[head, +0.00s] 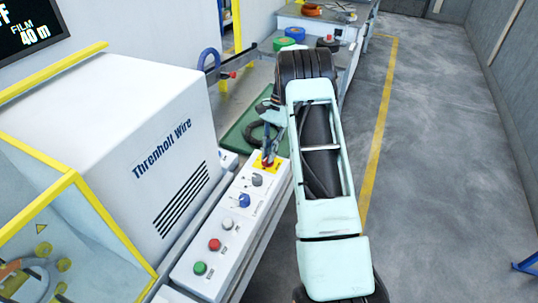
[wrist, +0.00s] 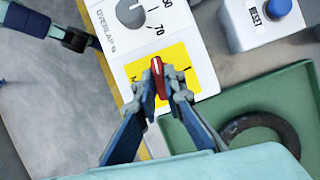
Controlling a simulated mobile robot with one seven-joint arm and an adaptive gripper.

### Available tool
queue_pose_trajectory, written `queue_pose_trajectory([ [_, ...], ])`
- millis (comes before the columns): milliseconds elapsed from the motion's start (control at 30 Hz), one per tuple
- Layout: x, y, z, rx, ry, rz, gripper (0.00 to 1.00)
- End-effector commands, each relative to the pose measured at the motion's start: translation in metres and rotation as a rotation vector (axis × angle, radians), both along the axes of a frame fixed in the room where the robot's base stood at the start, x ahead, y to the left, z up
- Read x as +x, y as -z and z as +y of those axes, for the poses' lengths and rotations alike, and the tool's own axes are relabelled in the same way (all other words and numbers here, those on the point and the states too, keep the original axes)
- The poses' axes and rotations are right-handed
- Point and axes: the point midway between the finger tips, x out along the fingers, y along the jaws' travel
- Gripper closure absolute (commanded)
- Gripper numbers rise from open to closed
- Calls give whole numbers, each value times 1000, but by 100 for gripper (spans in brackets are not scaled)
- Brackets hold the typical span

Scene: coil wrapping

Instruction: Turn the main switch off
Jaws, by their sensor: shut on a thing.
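The main switch is a red handle (wrist: 156,72) on a yellow plate (wrist: 188,62) at the far end of the white control panel (head: 203,262). The yellow plate also shows in the head view (head: 258,165), partly hidden by my gripper. My gripper (wrist: 161,82) points down at the plate, with its two fingers closed on the red handle from both sides. In the head view my gripper (head: 269,150) is above the plate, and the handle itself is too small to make out. The marks around the handle are mostly covered by the fingers.
A green tray (wrist: 230,98) with a dark ring (wrist: 262,138) and a blue reset button (wrist: 278,8) lie close by. Open floor is at right.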

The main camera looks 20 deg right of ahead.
Motion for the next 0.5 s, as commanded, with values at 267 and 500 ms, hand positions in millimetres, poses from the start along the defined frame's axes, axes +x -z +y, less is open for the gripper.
queue_pose_trajectory([
  [267, 1, 0, 0, -1, -117, 0, 100],
  [500, 1, 0, 1, 0, -152, 0, 100],
])
